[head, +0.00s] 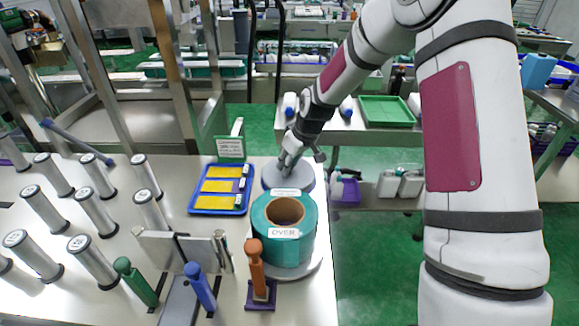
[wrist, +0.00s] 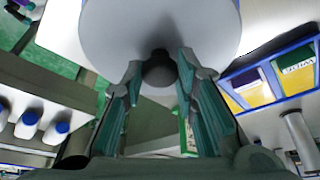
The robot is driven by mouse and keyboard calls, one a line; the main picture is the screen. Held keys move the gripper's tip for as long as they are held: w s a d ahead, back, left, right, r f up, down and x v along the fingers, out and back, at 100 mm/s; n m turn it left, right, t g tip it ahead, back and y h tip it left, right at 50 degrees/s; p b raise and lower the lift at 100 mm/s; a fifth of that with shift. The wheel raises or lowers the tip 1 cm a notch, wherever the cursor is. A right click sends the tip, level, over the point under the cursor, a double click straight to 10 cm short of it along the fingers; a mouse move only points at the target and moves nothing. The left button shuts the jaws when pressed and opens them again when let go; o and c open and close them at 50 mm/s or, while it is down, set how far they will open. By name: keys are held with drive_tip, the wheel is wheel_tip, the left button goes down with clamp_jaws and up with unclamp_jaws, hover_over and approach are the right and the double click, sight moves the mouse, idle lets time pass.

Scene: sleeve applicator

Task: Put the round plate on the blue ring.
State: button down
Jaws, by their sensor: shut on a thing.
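The round plate (head: 300,177) is a pale grey disc with a dark round knob (wrist: 160,69) in its middle. My gripper (head: 287,158) is shut on this knob; in the wrist view its two fingers (wrist: 158,82) stand on either side of it. The plate, also in the wrist view (wrist: 115,35), is behind the teal roll in the head view. I cannot tell whether it touches what is below. A blue-grey edge shows along the plate's left side; I cannot tell whether this is the blue ring or the plate's own rim.
The teal roll (head: 263,243) marked OVER stands on a pale round base at the table's right edge. A blue tray (head: 205,209) with yellow pieces lies to the plate's left. Handled tools (head: 256,265) stand in front, and several metal cylinders (head: 96,214) stand at left.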

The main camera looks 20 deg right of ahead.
drive_tip(key=shift+f, duration=0.65)
drive_tip(key=shift+f, duration=0.1)
drive_tip(key=c, duration=1.3)
unclamp_jaws()
